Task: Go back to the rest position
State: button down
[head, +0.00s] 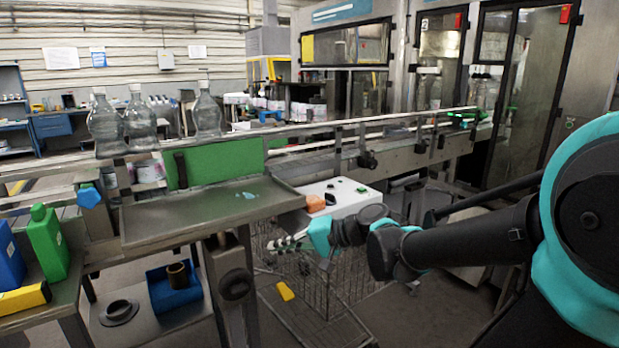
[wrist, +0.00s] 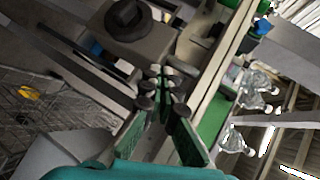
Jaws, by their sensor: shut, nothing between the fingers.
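My gripper (head: 272,244) is in the middle of the head view, at the end of my black and teal arm, which reaches in from the right. Its fingers point left, and it shows in front of the wire cart. In the wrist view the fingers of my gripper (wrist: 161,86) come together at the tips. They are shut and nothing is between them.
A grey metal tray (head: 160,226) is left of my gripper, with a green panel (head: 221,160) behind it. A white control box (head: 345,197) is just behind. A wire cart (head: 335,290) stands below. Glass bottles (head: 207,112) stand on the conveyor.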

jog(key=s+d+f+h, duration=0.3)
jog(key=d+f+h, duration=0.3)
jog(key=d+f, duration=0.4)
jog(key=s+d+f+n+h, duration=0.1)
jog(key=s+d+f+h, duration=0.3)
jog(key=d, duration=1.2)
notch_tip(320, 180, down, 6)
jog(key=h, duration=0.3)
jog(key=shift+d, duration=0.25)
